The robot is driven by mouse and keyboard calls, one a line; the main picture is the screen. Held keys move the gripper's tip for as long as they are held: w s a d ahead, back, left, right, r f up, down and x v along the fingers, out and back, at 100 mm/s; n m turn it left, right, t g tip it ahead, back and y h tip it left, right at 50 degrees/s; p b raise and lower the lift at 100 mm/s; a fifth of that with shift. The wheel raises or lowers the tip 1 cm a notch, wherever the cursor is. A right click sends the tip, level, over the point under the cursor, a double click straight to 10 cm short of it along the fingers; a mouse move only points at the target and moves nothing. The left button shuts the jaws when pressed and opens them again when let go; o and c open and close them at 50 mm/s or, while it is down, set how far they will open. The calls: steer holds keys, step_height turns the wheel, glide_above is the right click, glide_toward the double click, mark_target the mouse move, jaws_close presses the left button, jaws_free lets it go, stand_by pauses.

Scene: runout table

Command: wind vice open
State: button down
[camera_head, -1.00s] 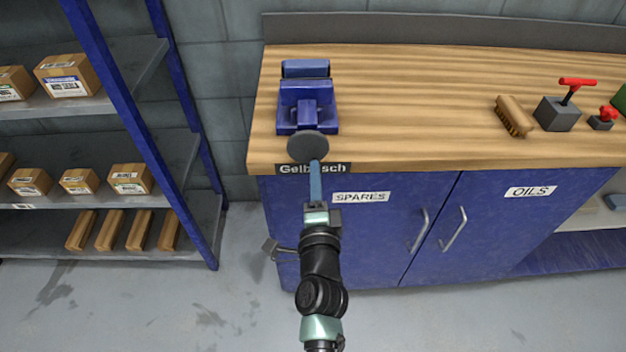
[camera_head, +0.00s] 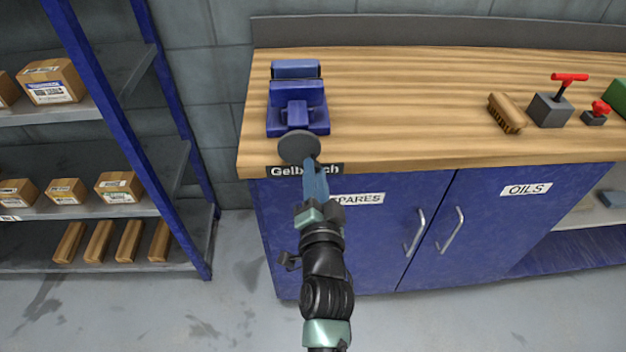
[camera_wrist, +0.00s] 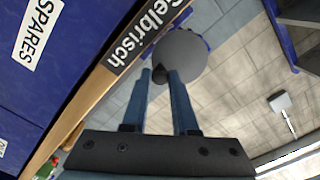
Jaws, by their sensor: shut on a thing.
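The blue vice (camera_head: 297,107) stands at the left front of the wooden workbench (camera_head: 400,100). Its rear jaw (camera_head: 296,69) and front block show a narrow gap from above. A round grey handwheel (camera_head: 299,147) sticks out over the bench's front edge; it also shows in the wrist view (camera_wrist: 184,52). My gripper (camera_head: 310,163) reaches up from the front to the wheel's lower right. In the wrist view, my blue fingers (camera_wrist: 167,74) are shut on a small dark knob (camera_wrist: 160,75) at the wheel's face. The fingers hide part of the knob.
A brush (camera_head: 506,113), a grey block with a red handle (camera_head: 551,110) and a small red-knobbed thing (camera_head: 596,113) stand at the bench's right. Blue cabinet doors (camera_head: 400,235) are below. A shelf rack (camera_head: 130,140) with boxes stands left. The bench's middle is clear.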

steer(key=shift+r, duration=0.1)
steer(key=shift+d+r+n+b, duration=0.15)
steer(key=shift+n+b, duration=0.25)
steer(key=shift+n, duration=0.5)
steer(key=shift+r+n+b, duration=0.25)
steer(key=shift+n+b, duration=0.15)
steer(key=shift+n, duration=0.5)
steer(key=shift+r+n+b, duration=0.15)
steer(key=shift+n+b, duration=0.15)
steer(key=shift+n, duration=0.2)
steer(key=c, duration=0.8)
jaws_free()
